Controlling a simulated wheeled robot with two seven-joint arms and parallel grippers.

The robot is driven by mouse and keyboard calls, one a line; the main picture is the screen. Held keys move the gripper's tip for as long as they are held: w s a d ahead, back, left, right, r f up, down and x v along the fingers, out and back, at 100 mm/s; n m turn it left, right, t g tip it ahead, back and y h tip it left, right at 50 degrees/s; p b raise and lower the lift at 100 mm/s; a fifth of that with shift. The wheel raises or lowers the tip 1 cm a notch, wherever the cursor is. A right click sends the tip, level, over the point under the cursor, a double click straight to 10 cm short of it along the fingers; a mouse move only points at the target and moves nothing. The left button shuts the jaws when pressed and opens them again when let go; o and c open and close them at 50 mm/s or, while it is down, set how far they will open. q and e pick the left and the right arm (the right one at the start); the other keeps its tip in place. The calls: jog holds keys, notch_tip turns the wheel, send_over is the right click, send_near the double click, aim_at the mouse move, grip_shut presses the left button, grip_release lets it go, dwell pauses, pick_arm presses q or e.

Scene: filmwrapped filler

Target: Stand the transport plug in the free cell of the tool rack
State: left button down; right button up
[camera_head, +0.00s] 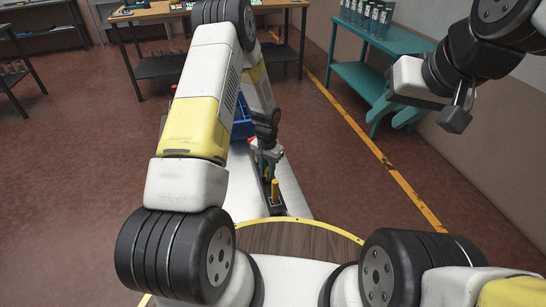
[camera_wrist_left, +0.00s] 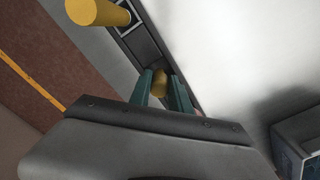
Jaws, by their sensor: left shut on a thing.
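The dark, narrow tool rack (camera_head: 277,209) lies along the pale bench top. A yellow cylinder (camera_head: 275,188) stands upright in its near part; it also shows large in the left wrist view (camera_wrist_left: 97,11). My left gripper (camera_head: 268,160) is over the rack, beyond that cylinder. In the left wrist view its teal fingers (camera_wrist_left: 163,86) are shut on a second yellow piece, the transport plug (camera_wrist_left: 160,80). The plug's lower end is hidden, so I cannot tell whether it is inside a cell. An empty-looking cell (camera_wrist_left: 143,46) lies between the two. My right gripper (camera_head: 386,117) hangs open and empty.
A blue crate (camera_head: 242,128) stands on the bench (camera_head: 294,196) behind the rack. A grey box (camera_wrist_left: 298,145) shows at the lower right of the left wrist view. Bare bench lies right of the rack. A teal table (camera_head: 395,42) with several bottles is far right.

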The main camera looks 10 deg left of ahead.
pick_arm(q)
notch_tip(320, 180, down, 4)
jog(key=shift+w+r, duration=0.1)
jog(key=shift+r, duration=0.15)
